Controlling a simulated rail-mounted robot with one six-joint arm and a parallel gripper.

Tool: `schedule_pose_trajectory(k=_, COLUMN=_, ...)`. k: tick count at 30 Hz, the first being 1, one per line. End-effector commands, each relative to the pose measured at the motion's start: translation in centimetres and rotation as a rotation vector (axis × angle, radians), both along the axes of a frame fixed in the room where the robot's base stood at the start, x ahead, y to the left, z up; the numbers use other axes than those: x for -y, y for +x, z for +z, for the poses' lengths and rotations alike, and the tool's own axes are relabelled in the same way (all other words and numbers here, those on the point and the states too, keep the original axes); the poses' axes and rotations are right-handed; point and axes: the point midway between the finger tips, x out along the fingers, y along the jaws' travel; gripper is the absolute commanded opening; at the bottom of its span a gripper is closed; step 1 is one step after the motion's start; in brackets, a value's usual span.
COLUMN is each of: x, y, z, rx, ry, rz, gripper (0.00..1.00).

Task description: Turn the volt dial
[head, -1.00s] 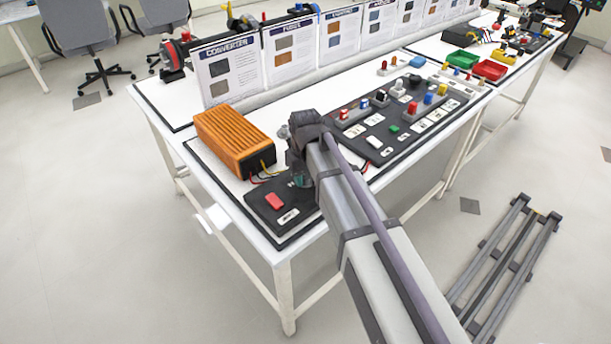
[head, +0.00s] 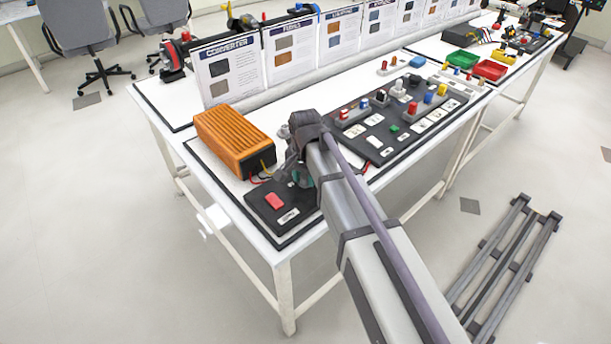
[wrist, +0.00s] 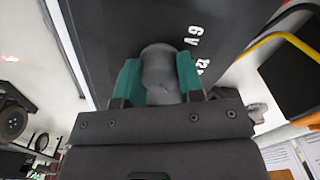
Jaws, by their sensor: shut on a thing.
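The volt dial (wrist: 158,72) is a grey round knob on a dark panel, with white volt markings beside it in the wrist view. My gripper (wrist: 158,85) is shut on it, with one teal finger on each side of the knob. In the head view my gripper (head: 299,180) reaches down to the black panel (head: 262,222) at the near left of the table. The dial itself is hidden behind my gripper and arm there.
An orange ribbed converter box (head: 234,143) with wires stands just behind the panel. A red switch (head: 275,201) is on the panel. A larger board (head: 385,150) with several components lies to the right. Upright cards (head: 235,70) line the back.

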Motion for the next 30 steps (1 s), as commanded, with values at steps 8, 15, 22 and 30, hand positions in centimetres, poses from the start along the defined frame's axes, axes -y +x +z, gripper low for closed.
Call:
schedule_pose_trajectory(k=8, x=0.01, y=-0.05, z=-0.03, rx=-0.001, ry=0.0, rz=-0.118, gripper=0.11)
schedule_pose_trajectory(k=15, x=0.02, y=-0.05, z=-0.03, rx=-0.001, ry=0.0, rz=-0.152, gripper=0.11)
schedule_pose_trajectory(k=22, x=0.02, y=-0.05, z=-0.03, rx=-0.001, ry=0.0, rz=-0.154, gripper=0.11)
schedule_pose_trajectory(k=30, x=0.01, y=-0.04, z=-0.02, rx=-0.001, ry=0.0, rz=-0.153, gripper=0.5)
